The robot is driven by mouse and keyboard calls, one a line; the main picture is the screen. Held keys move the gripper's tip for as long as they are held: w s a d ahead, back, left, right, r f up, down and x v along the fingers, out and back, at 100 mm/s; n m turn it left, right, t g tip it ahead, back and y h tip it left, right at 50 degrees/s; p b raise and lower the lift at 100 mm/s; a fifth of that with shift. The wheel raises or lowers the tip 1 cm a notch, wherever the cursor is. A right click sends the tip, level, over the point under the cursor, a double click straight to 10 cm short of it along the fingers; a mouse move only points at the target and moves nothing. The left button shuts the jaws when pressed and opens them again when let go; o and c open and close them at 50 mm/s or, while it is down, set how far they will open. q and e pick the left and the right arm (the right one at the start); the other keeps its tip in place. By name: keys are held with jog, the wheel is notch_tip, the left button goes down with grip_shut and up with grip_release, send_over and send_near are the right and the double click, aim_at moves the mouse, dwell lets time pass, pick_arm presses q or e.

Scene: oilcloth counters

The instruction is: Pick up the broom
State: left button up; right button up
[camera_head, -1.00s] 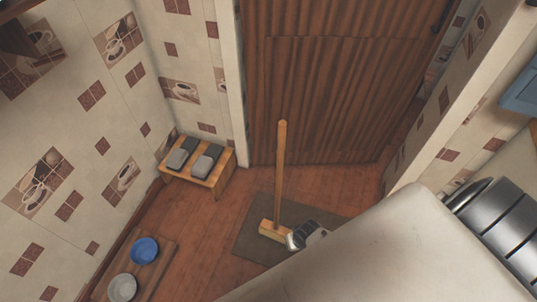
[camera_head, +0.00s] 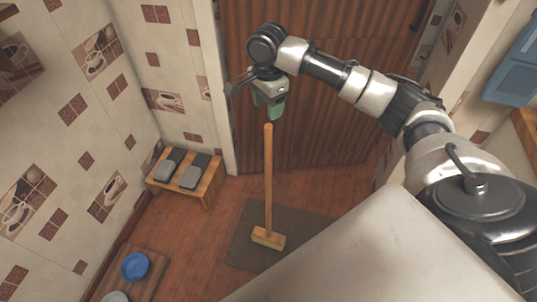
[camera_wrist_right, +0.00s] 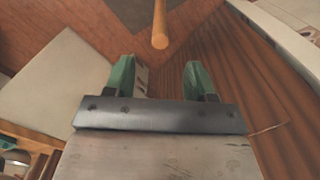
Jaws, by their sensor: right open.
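The broom (camera_head: 268,185) has a light wooden handle and a wooden head. It stands upright with its head down on a dark mat in the head view. In the right wrist view the broom's handle end (camera_wrist_right: 160,38) shows at the top, beyond the fingertips. My right gripper (camera_head: 270,108) is above the handle's top end in the head view. Its two green fingers (camera_wrist_right: 162,75) are apart, with nothing between them. My left gripper is not in view.
The dark mat (camera_head: 297,228) lies before the brown wooden door (camera_head: 320,120). A small wooden bench (camera_head: 208,185) with shoes stands left of it. A blue bowl (camera_head: 135,266) sits at lower left. A pale counter (camera_head: 370,250) fills the lower right.

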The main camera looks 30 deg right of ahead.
aim_at(268, 132)
notch_tip(268, 132, down, 10)
jog(key=shift+f, duration=0.1)
grip_shut()
dwell(0.6)
